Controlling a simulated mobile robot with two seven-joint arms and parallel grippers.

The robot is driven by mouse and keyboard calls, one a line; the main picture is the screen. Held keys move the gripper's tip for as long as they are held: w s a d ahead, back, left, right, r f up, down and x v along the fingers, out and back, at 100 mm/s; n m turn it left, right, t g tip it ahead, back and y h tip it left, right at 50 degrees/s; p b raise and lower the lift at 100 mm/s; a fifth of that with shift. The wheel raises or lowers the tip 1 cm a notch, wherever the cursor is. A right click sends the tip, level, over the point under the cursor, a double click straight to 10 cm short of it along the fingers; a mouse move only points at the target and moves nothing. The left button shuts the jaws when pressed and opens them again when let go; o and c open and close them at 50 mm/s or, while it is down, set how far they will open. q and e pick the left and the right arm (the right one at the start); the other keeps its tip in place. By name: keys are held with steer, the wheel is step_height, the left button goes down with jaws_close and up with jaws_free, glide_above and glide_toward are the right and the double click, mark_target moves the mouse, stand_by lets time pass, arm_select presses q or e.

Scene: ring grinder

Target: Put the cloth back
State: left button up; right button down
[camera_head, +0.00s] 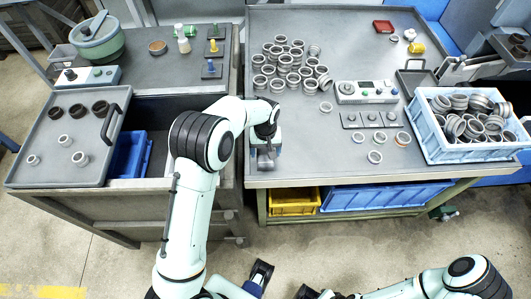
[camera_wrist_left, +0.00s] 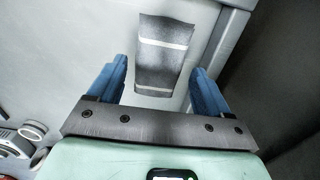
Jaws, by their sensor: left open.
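The cloth (camera_wrist_left: 165,52) is dark grey with pale stripes across it. In the left wrist view it lies on the grey table top, between and just beyond my blue fingertips. In the head view a small grey part of the cloth (camera_head: 266,161) shows near the table's front left corner. My left gripper (camera_head: 266,147) is above that corner, pointing down. Its fingers stand apart on either side of the cloth in the left wrist view (camera_wrist_left: 158,78), with nothing gripped. My right arm (camera_head: 430,285) shows at the bottom right edge; its gripper's opening cannot be made out.
The work table (camera_head: 300,160) holds many loose metal rings, a control box (camera_head: 366,92) and a blue crate (camera_head: 470,151) of rings. A side bench on the left carries a grey tray (camera_head: 50,150) and a green pot (camera_head: 97,40). The table's front edge is close to my left gripper.

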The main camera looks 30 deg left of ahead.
mark_target(266, 156)
arm_select(q)
step_height(266, 156, up, 10)
steer(key=shift+p, duration=0.4)
arm_select(e)
steer(key=shift+w+r, duration=0.1)
steer(key=shift+r, duration=0.35)
arm_select(q)
steer(key=shift+s+d+f, duration=0.1)
steer(key=shift+f, duration=0.1)
